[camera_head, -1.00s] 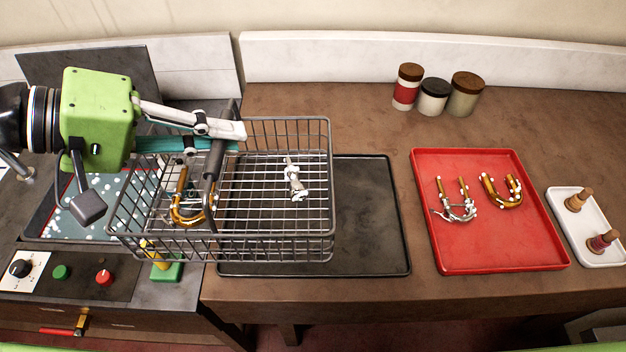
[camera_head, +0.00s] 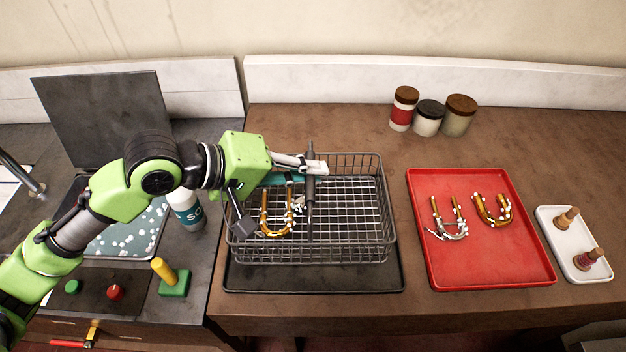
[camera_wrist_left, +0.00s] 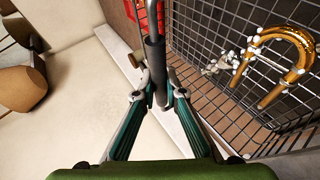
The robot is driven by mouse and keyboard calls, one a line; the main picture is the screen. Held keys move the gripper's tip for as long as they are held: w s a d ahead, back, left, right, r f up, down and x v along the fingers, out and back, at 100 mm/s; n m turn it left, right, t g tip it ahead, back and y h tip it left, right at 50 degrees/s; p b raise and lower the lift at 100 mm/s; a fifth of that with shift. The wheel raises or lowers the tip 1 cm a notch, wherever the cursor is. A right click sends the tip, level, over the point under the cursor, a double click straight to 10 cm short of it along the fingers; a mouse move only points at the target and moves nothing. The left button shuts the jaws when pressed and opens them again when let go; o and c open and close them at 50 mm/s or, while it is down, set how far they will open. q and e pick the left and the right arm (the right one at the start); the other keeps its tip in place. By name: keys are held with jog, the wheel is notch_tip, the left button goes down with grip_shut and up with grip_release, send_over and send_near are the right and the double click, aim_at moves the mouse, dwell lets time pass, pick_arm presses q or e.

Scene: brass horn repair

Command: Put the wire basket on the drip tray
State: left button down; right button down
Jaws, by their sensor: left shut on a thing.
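The grey wire basket (camera_head: 352,245) is over the black drip tray (camera_head: 318,280), whose front strip and front corners show below it. I cannot tell whether the basket touches the tray. A brass U-shaped tube (camera_head: 277,228) with foam on it and a small silver part (camera_head: 299,203) lie in the basket; both also show in the left wrist view. My left gripper (camera_head: 312,168) is shut on the basket's dark handle (camera_wrist_left: 155,60), which stands up across the middle. My right gripper is in neither view.
A red tray (camera_head: 490,262) with U-shaped tubes stands to the right, then a white tray (camera_head: 565,250) with two corks. Several jars (camera_head: 428,118) stand at the back.

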pick_arm(q)
jog(key=f, duration=0.1)
jog(key=f+p, duration=0.1)
jog(key=shift+w+d+f, duration=0.2)
jog(key=shift+d+f, duration=0.1)
jog(key=shift+d, duration=0.05)
jog(key=shift+f, duration=0.55)
jog(key=c, duration=2.1)
grip_release()
jog(key=shift+f, duration=0.1)
jog(key=shift+s+a, duration=0.1)
jog(key=shift+a, duration=0.05)
jog(key=shift+s+a+r, duration=0.1)
jog(key=shift+a+r, duration=0.1)
jog(key=shift+a, duration=0.15)
jog(key=shift+b+v, duration=1.25)
jog(key=shift+v, duration=4.3)
